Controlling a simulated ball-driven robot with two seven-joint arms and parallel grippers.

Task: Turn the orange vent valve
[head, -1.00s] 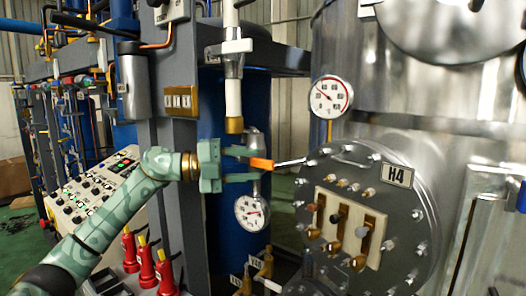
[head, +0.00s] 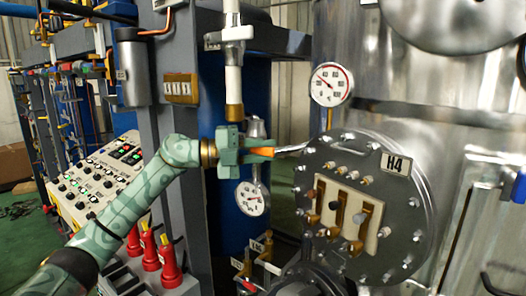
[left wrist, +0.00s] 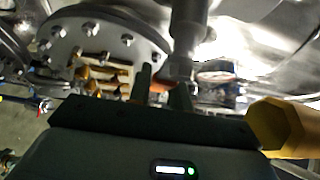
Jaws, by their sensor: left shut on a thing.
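The orange vent valve (head: 257,152) shows as a small orange handle on a thin metal stem that runs right toward the round H4 flange. My left gripper (head: 268,152) comes in from the left and is shut on the orange handle, its fingers covering most of it. In the left wrist view a bit of the orange handle (left wrist: 160,87) shows between the dark fingers. My right gripper is not in view.
The bolted H4 flange (head: 420,205) is right of the handle. A dial gauge (head: 330,85) sits above, and another gauge (head: 252,198) hangs below my gripper. A white pipe with a brass end (head: 234,112) comes down close above it. A button panel (head: 100,180) stands left.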

